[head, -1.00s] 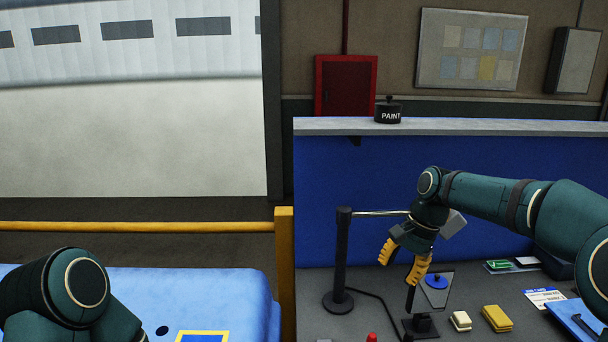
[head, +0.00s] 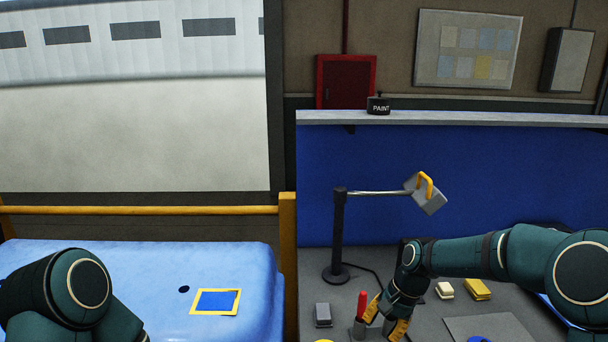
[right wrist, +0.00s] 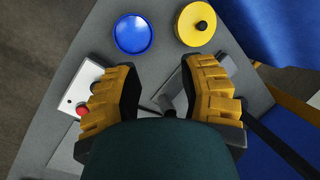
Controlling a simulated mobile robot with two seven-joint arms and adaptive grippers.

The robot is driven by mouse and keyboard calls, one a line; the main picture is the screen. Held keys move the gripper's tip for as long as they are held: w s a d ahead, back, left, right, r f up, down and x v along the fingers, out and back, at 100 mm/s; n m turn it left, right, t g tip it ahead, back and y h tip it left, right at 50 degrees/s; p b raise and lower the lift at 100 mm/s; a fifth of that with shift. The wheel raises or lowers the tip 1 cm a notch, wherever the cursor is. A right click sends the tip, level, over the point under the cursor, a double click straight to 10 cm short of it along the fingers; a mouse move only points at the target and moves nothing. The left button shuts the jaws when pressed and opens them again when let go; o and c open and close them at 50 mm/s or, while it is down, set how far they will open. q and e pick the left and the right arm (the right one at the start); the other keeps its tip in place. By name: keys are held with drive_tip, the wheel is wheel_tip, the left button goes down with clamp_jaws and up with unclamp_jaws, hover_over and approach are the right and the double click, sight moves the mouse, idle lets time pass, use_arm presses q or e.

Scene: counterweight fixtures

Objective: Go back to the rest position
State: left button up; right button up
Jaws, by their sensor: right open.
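My right gripper (head: 383,319) is low over the grey workbench (head: 420,322) at its front, fingers pointing down. Its two yellow fingers stand apart; the right wrist view shows an empty gap between them (right wrist: 165,78). A red-handled item (head: 361,305) is right beside its left finger; whether they touch I cannot tell. Of my left arm, only a dark green link shows at the lower left; its gripper is out of view. A lamp-like fixture has a black post (head: 340,235), a thin rod, and a tilted grey head (head: 427,200) with a yellow handle, clear of the gripper.
The right wrist view shows a blue dish (right wrist: 132,34), a yellow knobbed disc (right wrist: 194,27) and a white panel (right wrist: 75,92). A blue surface (head: 150,270) lies left.

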drive_tip(key=s+a+f+n, duration=0.1)
drive_tip(key=s+a+f, duration=0.1)
drive_tip(key=s+f, duration=0.6)
drive_tip(key=s+a+f+n, duration=0.1)
drive_tip(key=s+a+f, duration=0.1)
drive_tip(key=s+f, duration=0.65)
drive_tip(key=s+a+f+n, duration=0.1)
drive_tip(key=s+f, duration=0.3)
drive_tip(key=s, duration=0.3)
drive_tip(key=s+f+n, duration=0.1)
drive_tip(key=s+f, duration=0.4)
drive_tip(key=s, duration=0.1)
use_arm(q)
wheel_tip(320, 180, down, 12)
drive_tip(key=s+b, duration=0.1)
drive_tip(key=b, duration=0.9)
drive_tip(key=shift+d+r+b, duration=0.2)
drive_tip(key=shift+d+b, duration=0.05)
drive_tip(key=shift+b, duration=0.15)
use_arm(e)
drive_tip(key=w+a+f+n+t, duration=0.1)
drive_tip(key=w+a+f+t, duration=0.1)
drive_tip(key=w+f, duration=0.3)
drive_tip(key=shift+w+a+f+n, duration=0.2)
drive_tip(key=shift+w+a+n, duration=0.15)
drive_tip(key=shift+w, duration=0.75)
